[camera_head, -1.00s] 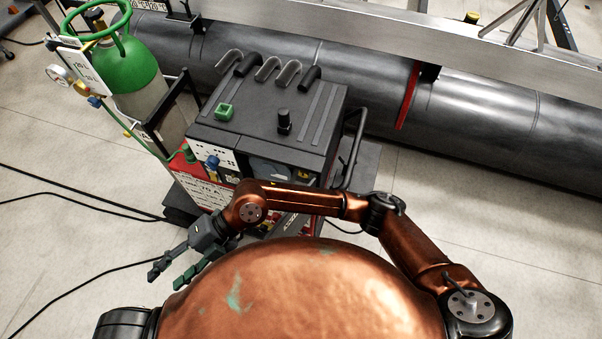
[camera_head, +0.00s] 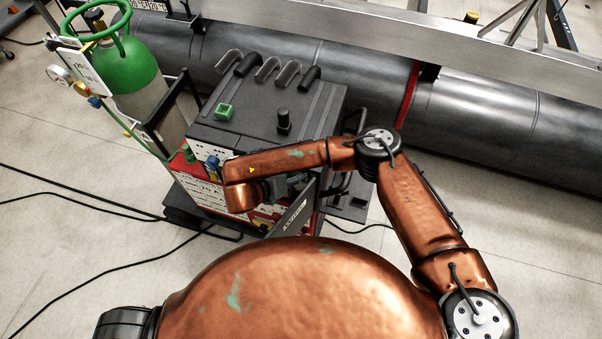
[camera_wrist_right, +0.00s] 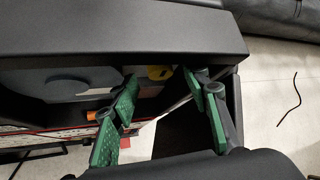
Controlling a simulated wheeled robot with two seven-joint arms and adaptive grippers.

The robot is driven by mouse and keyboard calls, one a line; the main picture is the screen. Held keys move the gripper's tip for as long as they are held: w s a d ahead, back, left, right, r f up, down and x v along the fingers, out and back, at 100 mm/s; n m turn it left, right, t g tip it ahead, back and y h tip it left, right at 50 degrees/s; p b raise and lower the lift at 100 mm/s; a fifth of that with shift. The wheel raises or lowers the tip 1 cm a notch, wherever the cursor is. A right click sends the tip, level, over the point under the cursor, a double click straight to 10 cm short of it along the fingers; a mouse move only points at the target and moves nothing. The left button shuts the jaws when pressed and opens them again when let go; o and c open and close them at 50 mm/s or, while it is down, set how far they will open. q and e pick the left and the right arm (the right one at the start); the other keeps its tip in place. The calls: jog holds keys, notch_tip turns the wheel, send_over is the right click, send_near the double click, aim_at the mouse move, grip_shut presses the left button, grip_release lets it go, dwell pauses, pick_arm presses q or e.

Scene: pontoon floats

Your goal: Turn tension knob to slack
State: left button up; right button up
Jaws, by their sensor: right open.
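The dark welding machine (camera_head: 252,120) stands ahead of me, with a dark lettered panel (camera_head: 292,217) standing out from its near side. My right gripper (camera_wrist_right: 162,90) is open in the right wrist view, its green-padded fingers apart at the machine's open compartment, with nothing clearly held. A small orange part (camera_wrist_right: 98,114) shows beside the left finger. A yellow part (camera_wrist_right: 160,72) shows behind, between the fingers. I cannot tell which one, if either, is the tension knob. In the head view my copper forearm covers most of the gripper. My left gripper is not in view.
The machine's thick top edge (camera_wrist_right: 120,30) overhangs the fingers. A green gas cylinder (camera_head: 125,65) stands at the machine's left, and a large dark pipe (camera_head: 480,115) runs behind. Cables (camera_head: 90,200) lie on the floor at left; pale floor is open at right.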

jog(key=shift+x, duration=1.75)
jog(key=shift+c, duration=0.7)
jog(key=c, duration=1)
